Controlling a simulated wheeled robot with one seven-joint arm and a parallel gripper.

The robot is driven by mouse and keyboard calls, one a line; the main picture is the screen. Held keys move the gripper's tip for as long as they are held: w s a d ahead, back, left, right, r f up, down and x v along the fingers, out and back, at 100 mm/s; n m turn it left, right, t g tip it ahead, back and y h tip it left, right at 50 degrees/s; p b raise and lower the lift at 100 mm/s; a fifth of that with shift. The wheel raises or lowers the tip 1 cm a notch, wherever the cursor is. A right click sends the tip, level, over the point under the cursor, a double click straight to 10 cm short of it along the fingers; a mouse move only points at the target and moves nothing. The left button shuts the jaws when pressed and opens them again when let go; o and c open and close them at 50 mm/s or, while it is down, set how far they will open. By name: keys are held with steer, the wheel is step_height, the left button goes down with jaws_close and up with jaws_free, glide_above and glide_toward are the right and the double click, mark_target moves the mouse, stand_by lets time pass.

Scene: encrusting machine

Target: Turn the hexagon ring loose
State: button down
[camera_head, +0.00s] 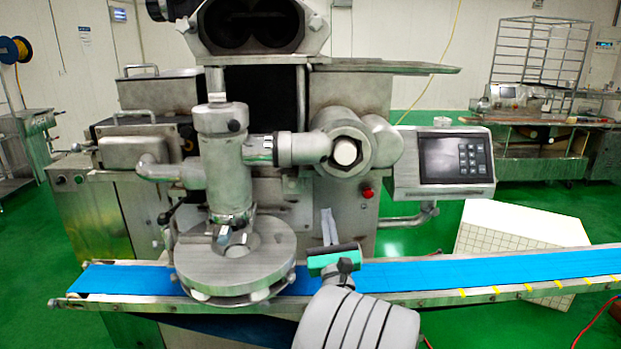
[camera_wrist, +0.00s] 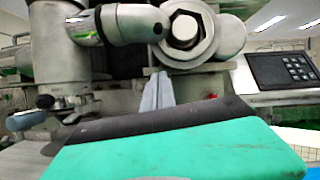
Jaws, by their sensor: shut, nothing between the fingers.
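The hexagon ring (camera_head: 364,148) sits around a pale round end on the side of the machine's pipe, at centre right in the head view. It also shows at the top of the wrist view (camera_wrist: 183,46). My gripper (camera_head: 327,211) is below and a little left of the ring, apart from it. Its two grey fingers (camera_wrist: 159,76) point up towards the machine and are together with nothing between them. The ring's face is in plain sight, not covered by my gripper.
A blue conveyor belt (camera_head: 480,273) runs across below my gripper. A round metal turntable (camera_head: 235,270) stands left of it. A control panel (camera_head: 450,160) juts out at the right, and a red button (camera_head: 367,193) sits below the ring. The horizontal pipe (camera_head: 295,149) leads left from the ring.

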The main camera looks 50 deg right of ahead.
mark_target(322, 156)
steer(key=shift+m, duration=0.3)
steer(key=p+x, duration=0.2)
steer(key=x, duration=0.1)
steer(key=p+x, duration=0.2)
steer(key=x, duration=0.2)
steer(key=r+p+x, duration=0.1)
steer(key=p+x, duration=0.1)
steer(key=x, duration=0.1)
steer(key=shift+s+d+r, duration=0.15)
steer(key=shift+d, duration=0.05)
steer(key=r, duration=0.1)
steer(key=r+p, duration=0.1)
steer(key=a, duration=0.1)
steer(key=shift+s+r, duration=0.25)
steer(key=shift+r, duration=0.15)
